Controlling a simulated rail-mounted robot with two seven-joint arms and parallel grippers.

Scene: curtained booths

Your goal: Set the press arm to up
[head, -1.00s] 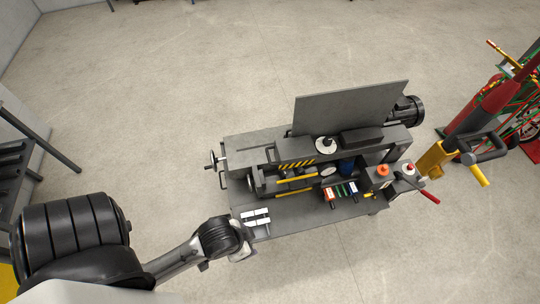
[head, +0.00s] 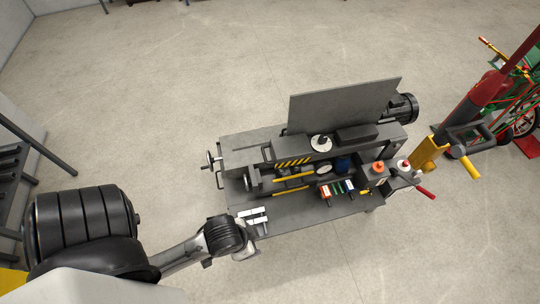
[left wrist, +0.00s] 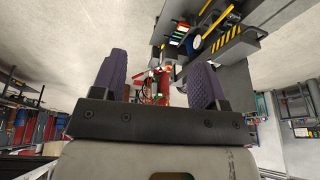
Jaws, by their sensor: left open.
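A red sloping bar (head: 497,88) on a yellow bracket (head: 428,155) stands at the right in the head view. A yellow-tipped handle (head: 470,168) and a red-tipped lever (head: 425,193) are beside it. I cannot tell which of these is the press arm. In the left wrist view, my left gripper (left wrist: 160,75) is open and empty, with its two purple fingers apart. Red equipment (left wrist: 155,88) shows far off between them. In the head view, my left wrist is by the lathe's front left corner, far from the red bar, and its fingers are hidden. My right gripper is not in view.
A grey lathe (head: 237,163) with a tilted panel (head: 345,105) fills the middle. Its front shelf carries white blocks and several coloured-handled tools. A red and green wheeled cart (head: 522,115) is at far right. Dark racks (head: 12,160) stand left. Concrete floor (head: 200,80) behind is clear.

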